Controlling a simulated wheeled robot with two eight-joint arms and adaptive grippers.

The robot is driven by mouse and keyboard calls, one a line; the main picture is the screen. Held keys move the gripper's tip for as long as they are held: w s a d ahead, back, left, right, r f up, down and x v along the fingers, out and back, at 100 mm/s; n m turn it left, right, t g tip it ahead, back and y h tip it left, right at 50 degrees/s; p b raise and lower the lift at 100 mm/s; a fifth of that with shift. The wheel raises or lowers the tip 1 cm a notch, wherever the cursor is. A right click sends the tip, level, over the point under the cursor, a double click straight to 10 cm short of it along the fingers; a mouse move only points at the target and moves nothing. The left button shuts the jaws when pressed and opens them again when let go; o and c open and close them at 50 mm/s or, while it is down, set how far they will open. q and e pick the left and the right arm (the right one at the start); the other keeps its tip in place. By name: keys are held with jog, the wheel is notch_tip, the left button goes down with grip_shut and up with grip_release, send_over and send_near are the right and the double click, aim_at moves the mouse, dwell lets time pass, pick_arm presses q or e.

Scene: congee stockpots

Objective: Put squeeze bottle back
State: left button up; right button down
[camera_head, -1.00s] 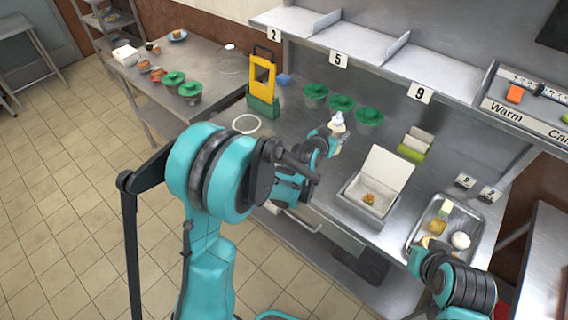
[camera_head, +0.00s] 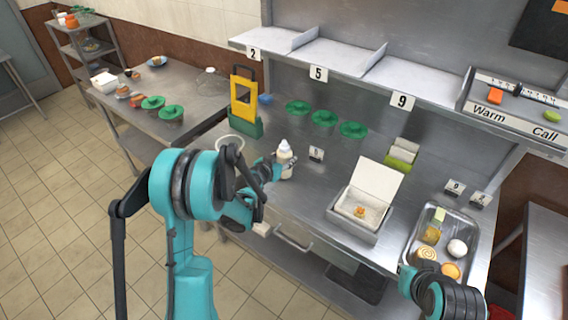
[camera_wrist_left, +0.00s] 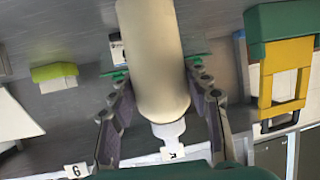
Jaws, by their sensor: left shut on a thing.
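The squeeze bottle (camera_head: 285,155) is pale with a white nozzle and stands upright at the steel counter, left of the white open box. My left gripper (camera_head: 280,169) is shut around its body. In the left wrist view the bottle (camera_wrist_left: 154,55) fills the space between the two fingers of my left gripper (camera_wrist_left: 160,88), with its nozzle toward the picture's bottom. I cannot tell whether its base touches the counter. My right gripper (camera_head: 409,277) is by the near left corner of the food tray, and its fingers are too small to read.
A small number stand (camera_head: 316,154) is just right of the bottle. Several green-lidded pots (camera_head: 324,119) line the counter's back. A yellow-green holder (camera_head: 244,103) and a white ring (camera_head: 230,144) are to the left. The white box (camera_head: 367,196) and food tray (camera_head: 410,242) are to the right.

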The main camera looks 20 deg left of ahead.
pick_arm(q)
jog(key=shift+w+f, duration=0.1)
jog(key=shift+f, duration=0.7)
jog(key=shift+r, duration=0.1)
jog(key=o, duration=0.8)
